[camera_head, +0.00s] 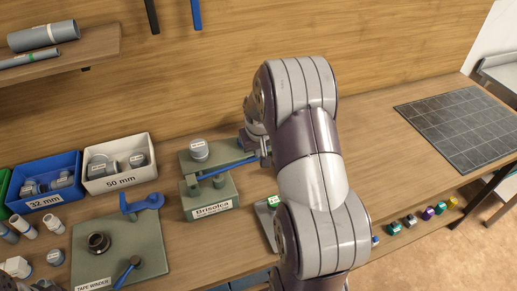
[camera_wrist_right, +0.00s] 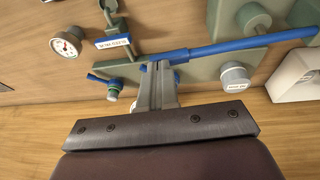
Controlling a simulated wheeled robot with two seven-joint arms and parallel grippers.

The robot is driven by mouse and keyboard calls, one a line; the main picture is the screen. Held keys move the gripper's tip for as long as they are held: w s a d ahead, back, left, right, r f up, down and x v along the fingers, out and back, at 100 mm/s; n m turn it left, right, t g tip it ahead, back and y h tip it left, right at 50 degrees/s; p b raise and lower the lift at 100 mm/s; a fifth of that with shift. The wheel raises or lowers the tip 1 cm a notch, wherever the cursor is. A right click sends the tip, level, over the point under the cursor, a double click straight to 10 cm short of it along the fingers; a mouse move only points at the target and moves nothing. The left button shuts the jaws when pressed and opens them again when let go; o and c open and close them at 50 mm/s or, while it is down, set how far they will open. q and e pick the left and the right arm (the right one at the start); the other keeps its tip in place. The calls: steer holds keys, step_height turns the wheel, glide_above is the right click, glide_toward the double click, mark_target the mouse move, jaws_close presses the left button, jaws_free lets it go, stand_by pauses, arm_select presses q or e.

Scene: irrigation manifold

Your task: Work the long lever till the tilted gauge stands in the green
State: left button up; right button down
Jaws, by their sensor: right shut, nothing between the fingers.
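A long blue lever (camera_head: 228,167) reaches from the green block labelled "Brisolca" (camera_head: 212,209) toward my right gripper (camera_head: 264,151). In the right wrist view the lever (camera_wrist_right: 250,43) crosses the upper right, and its end lies at the fingertips of my right gripper (camera_wrist_right: 161,68). The fingers are shut with nothing between them; I cannot tell whether they touch the lever. A round white gauge (camera_wrist_right: 66,42) with red on its dial is at upper left of the wrist view, tilted; its needle is too small to read. My arm hides it in the head view. My left gripper is out of view.
A small blue-and-white nameplate (camera_wrist_right: 113,42) and a green-banded knob (camera_wrist_right: 114,88) are near the fingers, with a grey cap (camera_wrist_right: 235,76) to the right. Blue (camera_head: 47,182) and white (camera_head: 119,163) bins stand at left. A dark grid mat (camera_head: 463,125) lies right, with bare bench before it.

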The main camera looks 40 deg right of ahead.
steer(key=s+d+r+b, duration=0.1)
steer(key=s+r+b, duration=0.1)
steer(key=r, duration=0.7)
steer(key=shift+s+r, duration=0.35)
steer(key=shift+s, duration=0.5)
steer(key=shift+w, duration=0.1)
